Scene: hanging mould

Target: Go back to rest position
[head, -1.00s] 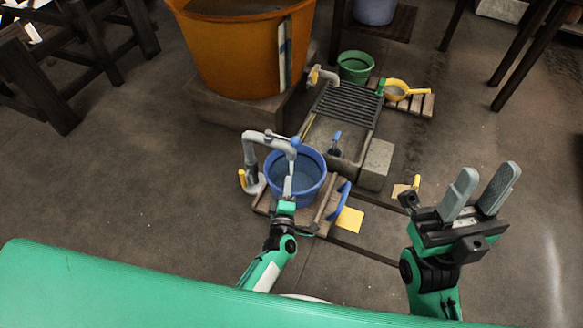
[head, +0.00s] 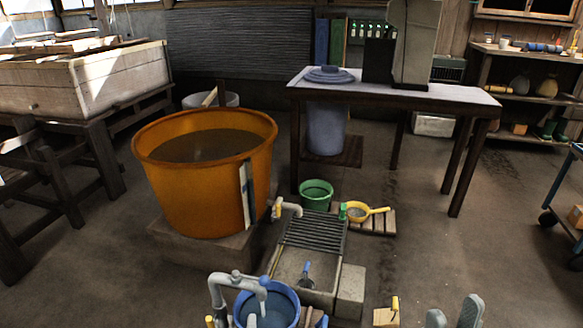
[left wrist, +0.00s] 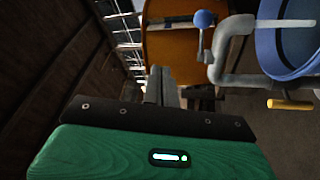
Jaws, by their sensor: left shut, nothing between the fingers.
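My right gripper (head: 453,316) shows at the bottom right of the head view. Only its two grey fingertips are visible, spread apart with nothing between them. My left gripper (left wrist: 161,88) shows in the left wrist view, its fingers close together and empty beyond the green housing. I cannot clearly make it out in the head view. A blue bucket (head: 284,298) and a grey tap pipe (head: 217,287) stand at the bottom centre of the head view. In the left wrist view the pipe (left wrist: 222,62) and bucket (left wrist: 298,45) are at the upper right, apart from the left fingers.
A large orange tub (head: 200,195) stands on a block behind the tap. A stone sink with a grate (head: 312,236), a green bucket (head: 316,194) and a yellow ladle (head: 358,212) are in the middle. A table (head: 420,98) stands behind.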

